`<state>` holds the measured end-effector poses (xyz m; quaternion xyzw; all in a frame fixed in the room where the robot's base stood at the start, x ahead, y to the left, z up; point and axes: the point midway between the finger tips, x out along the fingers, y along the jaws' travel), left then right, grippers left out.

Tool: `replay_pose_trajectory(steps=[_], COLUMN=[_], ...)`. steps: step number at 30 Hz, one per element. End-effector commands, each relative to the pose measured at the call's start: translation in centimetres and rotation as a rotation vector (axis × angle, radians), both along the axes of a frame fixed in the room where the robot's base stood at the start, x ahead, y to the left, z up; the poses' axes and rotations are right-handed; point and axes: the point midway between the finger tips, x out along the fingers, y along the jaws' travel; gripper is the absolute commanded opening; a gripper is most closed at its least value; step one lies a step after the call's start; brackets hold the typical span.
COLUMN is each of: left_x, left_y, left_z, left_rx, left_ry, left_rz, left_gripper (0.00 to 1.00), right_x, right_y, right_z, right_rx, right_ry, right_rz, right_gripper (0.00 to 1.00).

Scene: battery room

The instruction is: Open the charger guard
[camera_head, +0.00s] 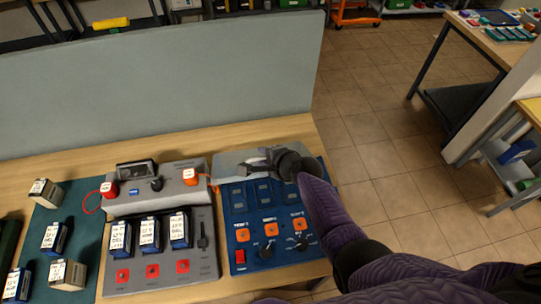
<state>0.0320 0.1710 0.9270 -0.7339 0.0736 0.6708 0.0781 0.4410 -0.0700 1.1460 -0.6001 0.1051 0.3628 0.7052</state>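The blue charger (240,213) sits at the right end of the wooden bench, with orange squares, black knobs and a red switch on its front part. A pale grey panel that looks like its guard (229,162) shows at the charger's back edge, above the blue slots. My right gripper (252,164) is over this panel, its arm coming in from the right. The gripper covers part of the panel; I cannot tell whether it touches or grips it, nor how far its fingers are apart. My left gripper is not in view.
Left of the blue charger stands a grey charger (205,262) with several dark batteries, and behind it a grey tester unit (150,200) with an orange clip. More batteries lie on a green mat (84,225). A grey partition (160,85) rises behind the bench.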

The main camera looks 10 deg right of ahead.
Motion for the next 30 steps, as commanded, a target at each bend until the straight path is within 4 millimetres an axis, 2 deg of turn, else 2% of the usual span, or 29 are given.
replay_pose_trajectory(steps=[1, 6, 12, 16, 28, 30], left_x=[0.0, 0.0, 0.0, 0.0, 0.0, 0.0], left_y=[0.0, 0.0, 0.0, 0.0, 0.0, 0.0], left_z=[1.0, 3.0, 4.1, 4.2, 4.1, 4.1], left_rx=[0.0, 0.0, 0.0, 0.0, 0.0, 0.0], left_ry=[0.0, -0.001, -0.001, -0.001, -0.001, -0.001], left_rz=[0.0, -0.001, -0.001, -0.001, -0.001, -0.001], left_gripper=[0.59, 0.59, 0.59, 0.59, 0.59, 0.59], right_x=[-0.6, -3.1, -5.9, -6.4, -6.5, -7.3], right_y=[-0.3, -1.7, -3.2, -3.5, -3.5, -3.4], right_z=[0.9, 3.1, 5.0, 5.4, 5.3, 5.4], right_rx=[-0.001, -0.002, -0.002, -0.001, -0.004, -0.062], right_ry=[0.001, 0.001, 0.001, 0.002, 0.001, -0.004], right_rz=[-0.001, -0.001, -0.001, 0.0, 0.003, 0.058], right_gripper=[0.32, 0.32, 0.32, 0.32, 0.32, 0.32])
